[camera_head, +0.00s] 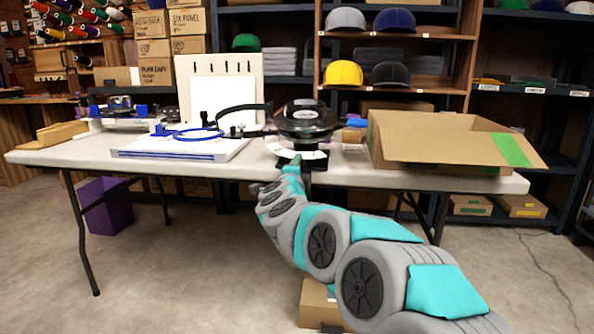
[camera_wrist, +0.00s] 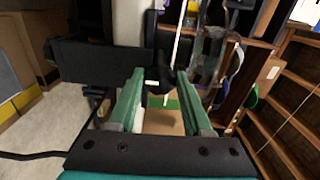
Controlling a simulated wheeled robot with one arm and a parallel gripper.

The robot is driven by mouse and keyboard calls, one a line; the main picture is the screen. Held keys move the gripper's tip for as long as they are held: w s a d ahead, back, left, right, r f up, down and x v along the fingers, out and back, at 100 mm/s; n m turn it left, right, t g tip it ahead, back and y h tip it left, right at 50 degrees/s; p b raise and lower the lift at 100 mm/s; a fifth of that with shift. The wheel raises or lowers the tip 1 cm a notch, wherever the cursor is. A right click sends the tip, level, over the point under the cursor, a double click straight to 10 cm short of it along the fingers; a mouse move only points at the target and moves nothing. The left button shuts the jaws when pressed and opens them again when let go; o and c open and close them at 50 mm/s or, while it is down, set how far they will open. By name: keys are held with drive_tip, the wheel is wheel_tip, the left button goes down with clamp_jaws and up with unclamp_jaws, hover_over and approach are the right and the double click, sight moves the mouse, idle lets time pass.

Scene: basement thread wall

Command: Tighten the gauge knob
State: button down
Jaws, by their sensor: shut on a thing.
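A black cap device (camera_head: 305,122) with a round dark top and a white curved plate (camera_head: 292,151) stands at the table's front edge in the head view. My gripper (camera_head: 293,163) reaches up to its front, just below the white plate. In the wrist view, the two green fingers of my gripper (camera_wrist: 160,77) stand on either side of a small black knob (camera_wrist: 159,86), which I take for the gauge knob, and are shut on it. In the head view my gripper hides the knob. I cannot tell how far the knob is turned.
An open cardboard box (camera_head: 435,140) stands right of the device on the white table (camera_head: 70,155). A white board (camera_head: 185,150) with a blue hoop (camera_head: 190,131) lies to the left. Shelves with caps (camera_head: 343,73) stand behind.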

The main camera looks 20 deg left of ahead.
drive_tip(key=shift+c, duration=1.6)
unclamp_jaws()
drive_tip(key=shift+a, duration=0.1)
drive_tip(key=shift+s, duration=0.15)
drive_tip(key=v, duration=0.7)
drive_tip(key=shift+s, duration=0.25)
